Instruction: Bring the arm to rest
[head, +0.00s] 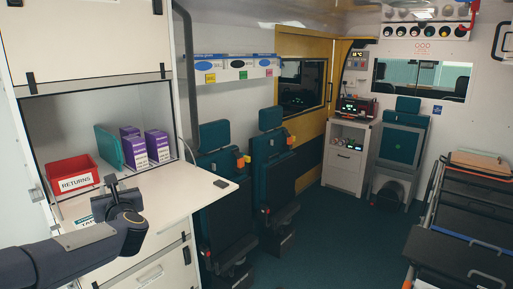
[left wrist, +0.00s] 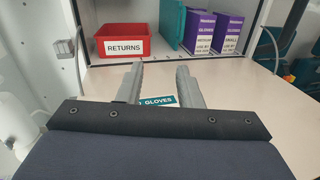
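My left arm (head: 75,250) reaches in from the lower left in the head view, with its wrist above the worktop (head: 165,195). In the left wrist view my left gripper (left wrist: 159,68) has its two grey fingers apart, with nothing held between them. The fingers point toward the shelf recess. A card marked GLOVES (left wrist: 158,101) shows beyond and between the fingers on the worktop, partly hidden by the gripper. My right gripper is in neither view.
A red RETURNS bin (head: 72,176), a teal folder-like item (head: 108,148) and purple-and-white glove boxes (head: 158,147) stand in the recess. Seats and a stretcher (head: 465,245) flank clear floor (head: 340,235).

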